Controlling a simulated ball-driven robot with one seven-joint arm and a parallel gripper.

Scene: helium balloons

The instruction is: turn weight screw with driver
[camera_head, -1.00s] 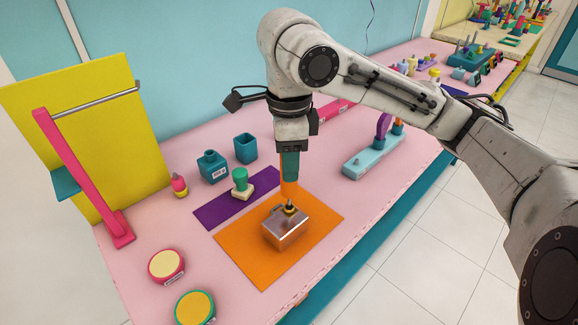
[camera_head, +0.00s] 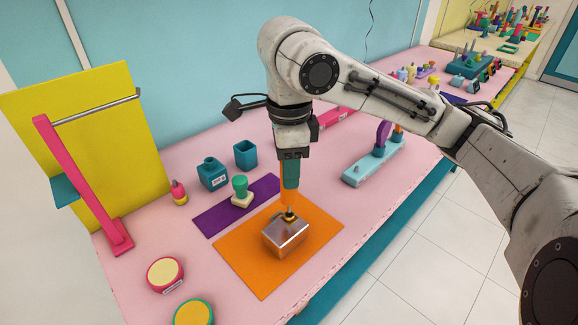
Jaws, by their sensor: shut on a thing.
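My gripper (camera_head: 291,160) points straight down above the orange mat (camera_head: 248,262). It is shut on a driver (camera_head: 290,177) with a teal handle and an orange lower part. The metal weight block (camera_head: 284,238) sits on the orange mat under the driver. A dark screw with a yellowish collar (camera_head: 290,214) stands on top of the block. The driver's lower end is at or just above the screw; I cannot tell whether they touch.
A purple mat (camera_head: 212,222) holds a green-topped stamp-like piece (camera_head: 240,187). Teal containers (camera_head: 213,173) stand behind it. A yellow panel with a pink post (camera_head: 80,180) is at left. Round tins (camera_head: 165,273) lie front left. A light-blue rack (camera_head: 374,162) is at right.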

